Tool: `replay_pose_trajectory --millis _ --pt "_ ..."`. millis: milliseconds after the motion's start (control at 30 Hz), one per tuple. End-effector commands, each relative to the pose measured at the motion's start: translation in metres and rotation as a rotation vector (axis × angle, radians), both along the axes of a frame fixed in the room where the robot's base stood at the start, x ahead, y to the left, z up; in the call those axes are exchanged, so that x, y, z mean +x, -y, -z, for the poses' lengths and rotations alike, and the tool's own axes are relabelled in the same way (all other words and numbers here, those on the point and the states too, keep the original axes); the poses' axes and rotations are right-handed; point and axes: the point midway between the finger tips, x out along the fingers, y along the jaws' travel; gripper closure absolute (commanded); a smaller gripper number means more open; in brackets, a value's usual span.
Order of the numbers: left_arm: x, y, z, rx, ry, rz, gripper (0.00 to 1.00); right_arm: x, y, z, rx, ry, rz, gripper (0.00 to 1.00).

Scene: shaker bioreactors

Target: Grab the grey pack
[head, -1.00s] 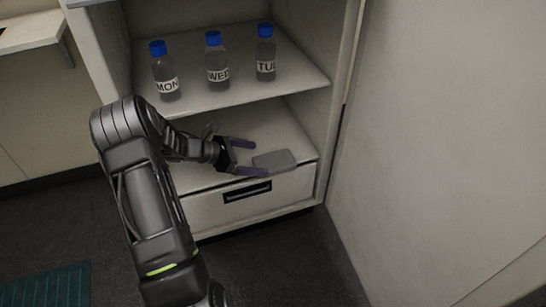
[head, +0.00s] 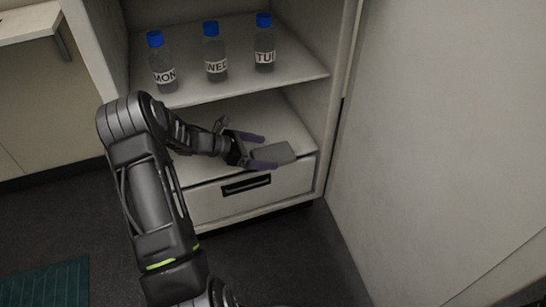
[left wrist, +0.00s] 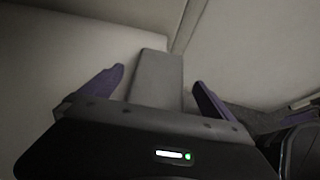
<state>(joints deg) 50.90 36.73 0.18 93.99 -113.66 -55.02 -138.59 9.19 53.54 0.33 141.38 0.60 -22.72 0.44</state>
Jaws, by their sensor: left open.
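The grey pack (head: 274,152) is a flat grey slab lying on the lower shelf of the cabinet, above the drawer. It also shows in the left wrist view (left wrist: 156,80), running lengthwise away from the gripper. My left gripper (head: 260,151) is open, with its purple fingers on either side of the pack's near end. In the left wrist view the fingers (left wrist: 160,82) stand apart, with a gap between each finger and the pack. The near end of the pack is hidden behind the gripper body. My right gripper is not in view.
Three blue-capped bottles labelled MON (head: 162,66), WED (head: 215,55) and TU (head: 264,45) stand on the upper shelf (head: 215,90) above the arm. A drawer with a black handle (head: 246,184) is below. The cabinet's side wall is right of the pack.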

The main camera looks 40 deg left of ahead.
Motion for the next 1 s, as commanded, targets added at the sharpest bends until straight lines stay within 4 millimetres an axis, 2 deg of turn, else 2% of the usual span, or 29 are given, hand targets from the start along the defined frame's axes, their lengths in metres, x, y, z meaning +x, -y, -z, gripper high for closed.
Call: replay_pose_trajectory --millis 100,300,900,1000 --pt "0.014 0.01 0.014 -0.002 0.0 0.003 0.0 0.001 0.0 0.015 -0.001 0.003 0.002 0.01" --pt "0.029 0.019 0.02 0.001 0.0 0.0 0.0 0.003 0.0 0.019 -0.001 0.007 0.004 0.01" --pt "0.029 0.02 0.02 0.0 0.0 0.0 0.0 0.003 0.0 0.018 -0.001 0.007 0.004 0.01" --pt "0.029 0.02 0.02 0.0 0.0 0.0 0.08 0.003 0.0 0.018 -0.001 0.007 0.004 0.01"
